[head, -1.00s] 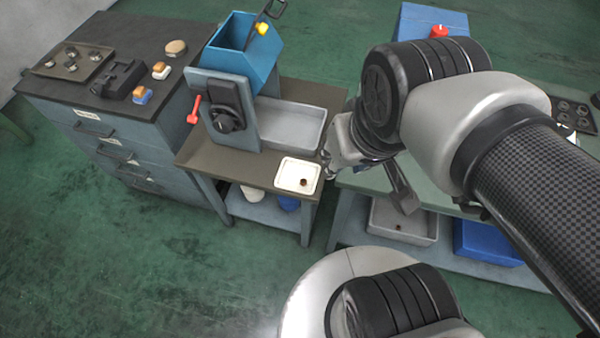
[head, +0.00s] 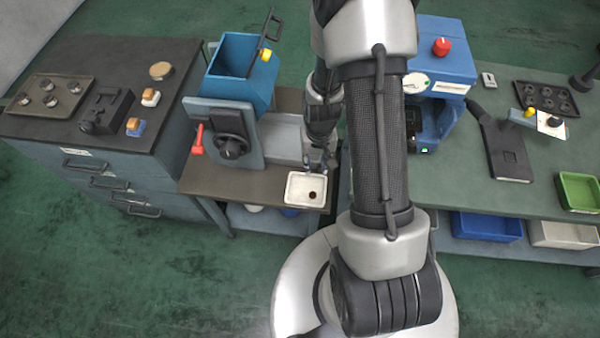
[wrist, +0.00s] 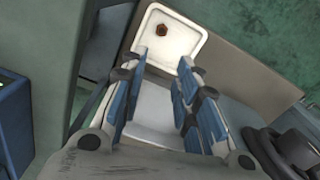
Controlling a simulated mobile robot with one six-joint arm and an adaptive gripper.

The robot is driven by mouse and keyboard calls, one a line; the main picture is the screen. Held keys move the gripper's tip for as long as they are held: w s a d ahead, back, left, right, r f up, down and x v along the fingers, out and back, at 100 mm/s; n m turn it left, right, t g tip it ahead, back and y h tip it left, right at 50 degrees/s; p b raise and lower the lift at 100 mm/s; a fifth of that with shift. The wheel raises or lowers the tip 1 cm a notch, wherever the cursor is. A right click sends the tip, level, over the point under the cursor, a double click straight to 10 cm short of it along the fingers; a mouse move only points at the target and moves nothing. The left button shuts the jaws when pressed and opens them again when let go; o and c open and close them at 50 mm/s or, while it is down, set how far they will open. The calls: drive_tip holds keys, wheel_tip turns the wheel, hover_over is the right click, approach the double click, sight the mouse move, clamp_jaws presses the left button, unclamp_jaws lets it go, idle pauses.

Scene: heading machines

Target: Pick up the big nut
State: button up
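A dark brown six-sided nut (head: 312,194) lies in a small white tray (head: 291,198) at the front right of the brown bench. It also shows in the wrist view (wrist: 162,29), near the tray's upper left corner, with nothing else in the tray. My gripper (head: 319,165) is just behind the tray in the head view. In the wrist view my gripper (wrist: 164,60) is open, with a clear gap between its blue-padded fingers. The fingertips reach over the near edge of the white tray (wrist: 199,48), short of the nut, and hold nothing.
A machine with a blue hopper (head: 225,88) and red lever stands left of my gripper; its grey trough is partly behind my arm. A dark cabinet (head: 40,135) stands left. A green workbench (head: 462,185) with a blue machine (head: 445,70) stands right. Green floor is open in front.

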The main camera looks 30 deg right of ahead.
drive_tip(key=b, duration=0.3)
hover_over(313, 193)
wheel_tip(313, 193, down, 13)
drive_tip(key=shift+d+f, duration=0.1)
drive_tip(key=shift+f, duration=0.05)
wheel_tip(313, 193, down, 5)
drive_tip(key=b, duration=0.4)
drive_tip(key=shift+f, duration=0.2)
drive_tip(key=shift+r, duration=0.1)
drive_tip(key=shift+c, duration=0.3)
drive_tip(key=c, duration=0.6)
drive_tip(key=shift+r, duration=0.1)
